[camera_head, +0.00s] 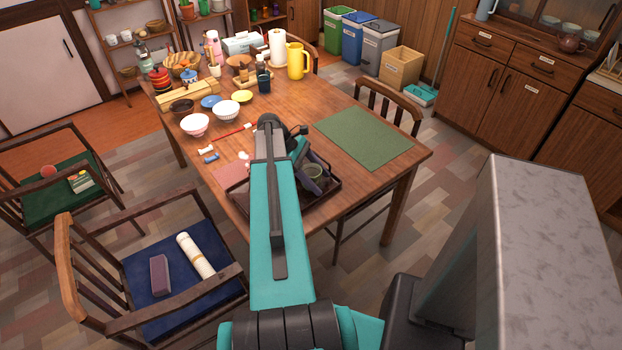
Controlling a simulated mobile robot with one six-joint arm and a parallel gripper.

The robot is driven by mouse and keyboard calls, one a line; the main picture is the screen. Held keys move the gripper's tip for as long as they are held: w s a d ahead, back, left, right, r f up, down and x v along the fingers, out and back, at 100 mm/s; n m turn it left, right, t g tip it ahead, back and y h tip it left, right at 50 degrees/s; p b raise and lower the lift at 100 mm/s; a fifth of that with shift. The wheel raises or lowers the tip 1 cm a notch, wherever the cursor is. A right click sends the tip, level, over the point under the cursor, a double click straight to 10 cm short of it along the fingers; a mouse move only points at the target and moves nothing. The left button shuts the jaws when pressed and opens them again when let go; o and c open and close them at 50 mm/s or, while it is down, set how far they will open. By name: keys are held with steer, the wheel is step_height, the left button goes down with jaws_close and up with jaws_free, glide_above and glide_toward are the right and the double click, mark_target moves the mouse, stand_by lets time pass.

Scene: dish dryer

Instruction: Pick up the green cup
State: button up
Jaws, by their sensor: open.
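My teal arm reaches over the table from below and covers the left part of the tray. My gripper (303,166) is just left of the cup, mostly hidden behind my own arm. It is open, and I see nothing held in it. I cannot tell whether a finger touches the cup.
A green mat (365,137) lies right of the tray on the wooden table (295,90). White bowls (195,124), a yellow pitcher (297,61) and a dark cup (263,80) stand farther back. Chairs surround the table. A grey block-shaped surface (555,250) fills the lower right.

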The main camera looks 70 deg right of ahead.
stand_by(0.4)
steer(key=c, duration=0.8)
steer(key=shift+r, duration=0.15)
steer(key=shift+c, duration=0.2)
step_height(320, 180, up, 10)
steer(key=b, duration=0.1)
stand_by(0.6)
